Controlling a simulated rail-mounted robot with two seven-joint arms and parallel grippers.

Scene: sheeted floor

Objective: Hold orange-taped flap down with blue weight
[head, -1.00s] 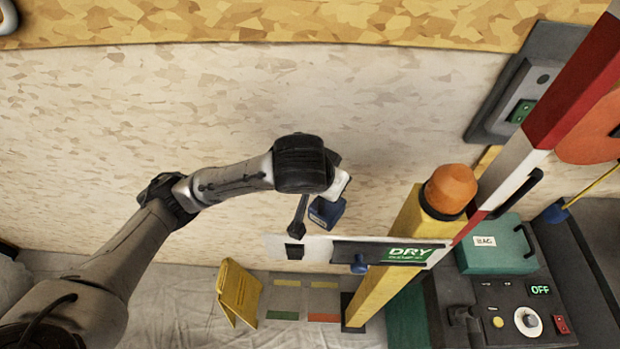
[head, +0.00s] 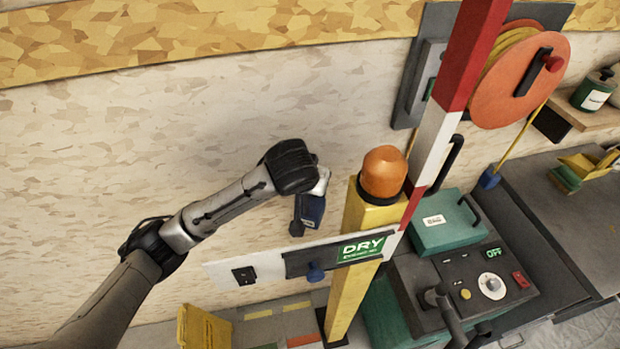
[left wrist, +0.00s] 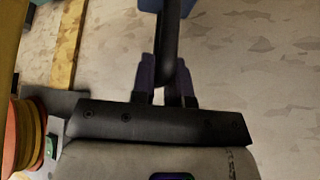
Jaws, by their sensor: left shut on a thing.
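In the left wrist view, the handle (left wrist: 171,45) runs between the two fingers (left wrist: 166,66), and a bit of the blue weight (left wrist: 178,9) shows at the top edge. An orange tape strip (head: 303,341) lies on a grey flap at the bottom edge of the head view, partly cut off. It is lower in the picture than the weight, which is apart from it. My right gripper is out of view.
A yellow post (head: 349,296) with an orange lamp (head: 383,172) is right of the weight. A yellow folded stand (head: 204,327) is lower left. A control panel (head: 466,285) fills the right.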

